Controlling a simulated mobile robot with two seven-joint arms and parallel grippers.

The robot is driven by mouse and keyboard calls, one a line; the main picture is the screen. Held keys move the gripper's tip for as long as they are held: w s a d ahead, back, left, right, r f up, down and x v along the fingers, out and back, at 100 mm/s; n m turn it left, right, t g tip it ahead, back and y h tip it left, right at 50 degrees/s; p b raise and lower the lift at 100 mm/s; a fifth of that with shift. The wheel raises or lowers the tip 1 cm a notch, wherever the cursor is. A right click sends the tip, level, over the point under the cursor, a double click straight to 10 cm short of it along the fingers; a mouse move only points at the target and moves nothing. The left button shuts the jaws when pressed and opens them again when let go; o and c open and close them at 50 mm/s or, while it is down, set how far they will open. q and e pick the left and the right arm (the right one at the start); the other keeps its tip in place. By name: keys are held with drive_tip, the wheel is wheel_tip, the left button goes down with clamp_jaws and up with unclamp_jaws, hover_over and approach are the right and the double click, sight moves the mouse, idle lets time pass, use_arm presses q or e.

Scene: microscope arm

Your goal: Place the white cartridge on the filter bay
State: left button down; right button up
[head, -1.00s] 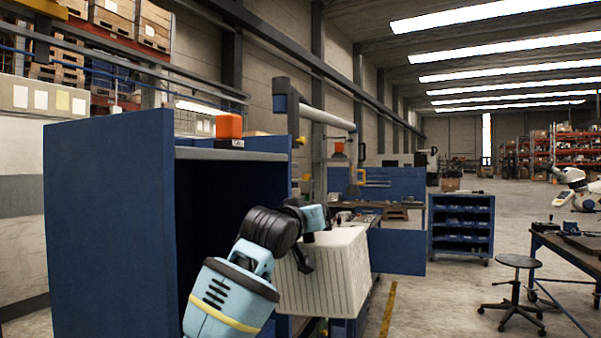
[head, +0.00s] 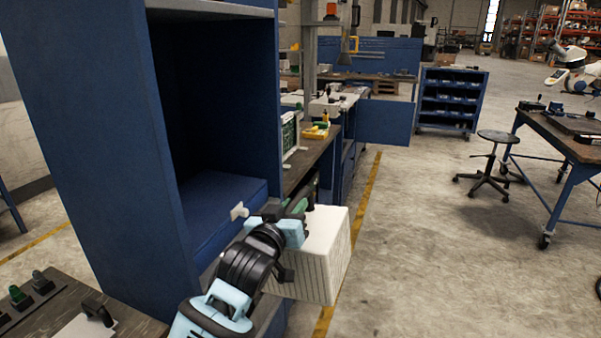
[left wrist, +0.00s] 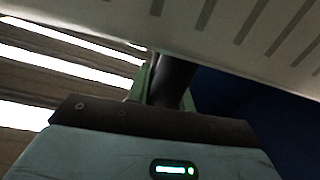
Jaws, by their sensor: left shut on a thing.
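The white cartridge (head: 328,254) is a boxy block with fine ribbed sides, right of centre and low in the head view. My left gripper (head: 293,222) is shut on it at its upper left edge and holds it clear of the floor, slightly tilted. In the left wrist view the cartridge (left wrist: 240,30) fills the top with its slotted pale face, and part of my gripper (left wrist: 165,85) shows below it. An open blue cabinet bay (head: 215,205) stands just left of the gripper; I cannot tell whether it is the filter bay. My right gripper is not in view.
A workbench (head: 318,160) with a yellow item stands behind the cabinet. A blue shelf cart (head: 450,100), a stool (head: 490,165) and a table (head: 560,130) stand to the right. The floor between is clear.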

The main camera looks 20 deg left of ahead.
use_arm(q)
drive_tip(key=s+a+f+y, duration=0.1)
drive_tip(key=s+f, duration=0.2)
drive_tip(key=s, duration=0.5)
drive_tip(key=s+a+f+n, duration=0.1)
drive_tip(key=s+f, duration=0.3)
drive_tip(key=s, duration=0.4)
drive_tip(key=shift+a+y, duration=0.4)
drive_tip(key=shift+a, duration=0.4)
